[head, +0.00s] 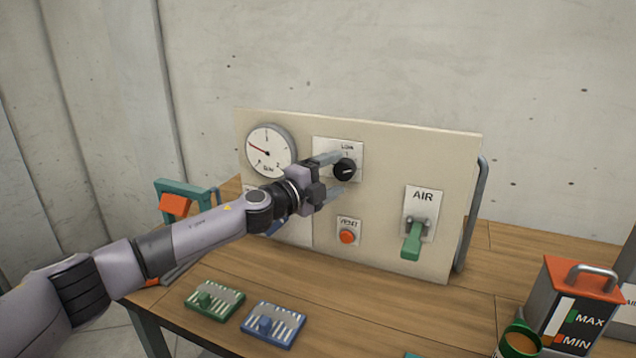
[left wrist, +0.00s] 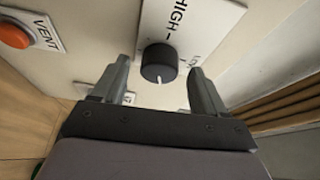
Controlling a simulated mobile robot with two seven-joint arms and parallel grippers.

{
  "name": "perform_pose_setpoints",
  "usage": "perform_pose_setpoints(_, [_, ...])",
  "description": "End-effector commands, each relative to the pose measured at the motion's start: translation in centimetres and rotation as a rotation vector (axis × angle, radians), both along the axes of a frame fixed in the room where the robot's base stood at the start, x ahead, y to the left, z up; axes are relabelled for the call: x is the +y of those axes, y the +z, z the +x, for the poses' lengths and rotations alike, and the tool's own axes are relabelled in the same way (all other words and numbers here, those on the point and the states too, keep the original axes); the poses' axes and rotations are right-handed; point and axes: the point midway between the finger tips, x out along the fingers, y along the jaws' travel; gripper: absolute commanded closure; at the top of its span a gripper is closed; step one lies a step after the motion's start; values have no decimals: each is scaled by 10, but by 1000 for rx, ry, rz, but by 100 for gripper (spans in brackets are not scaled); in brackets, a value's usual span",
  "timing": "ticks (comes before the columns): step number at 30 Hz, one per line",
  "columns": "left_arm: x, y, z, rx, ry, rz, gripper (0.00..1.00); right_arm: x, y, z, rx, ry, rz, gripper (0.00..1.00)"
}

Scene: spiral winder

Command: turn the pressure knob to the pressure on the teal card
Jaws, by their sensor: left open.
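The black pressure knob (head: 345,169) sits on a white plate on the beige panel, below the word LOW. In the left wrist view the knob (left wrist: 159,62) shows a white pointer line aimed toward the gripper's base; HIGH and LOW are printed on its plate. My left gripper (head: 341,173) is open, with one finger above and one below the knob. In the wrist view its fingers (left wrist: 160,75) stand either side of the knob, with gaps. The round gauge (head: 268,150) has a red needle pointing left. No teal card is clearly readable. My right gripper is not seen.
An orange button (head: 347,236) sits below the knob; in the wrist view it reads VENT. A green AIR lever (head: 412,240) is to the right. A green board (head: 215,300) and a blue board (head: 273,325) lie on the table. An oil can (head: 570,305) stands front right.

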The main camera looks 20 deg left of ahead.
Motion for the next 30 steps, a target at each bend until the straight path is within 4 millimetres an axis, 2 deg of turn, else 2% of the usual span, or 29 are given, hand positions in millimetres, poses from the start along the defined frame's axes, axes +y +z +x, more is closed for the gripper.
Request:
perform_pose_setpoints(6, [12,-2,-25,2,2,1,27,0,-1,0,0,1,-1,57])
perform_pose_setpoints(13, [21,-3,-45,2,1,1,27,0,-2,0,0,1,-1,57])
perform_pose_setpoints(18, [23,-3,-51,2,1,0,27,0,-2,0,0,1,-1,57])
perform_pose_setpoints(30, [23,-3,-51,2,1,0,27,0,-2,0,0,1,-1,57])
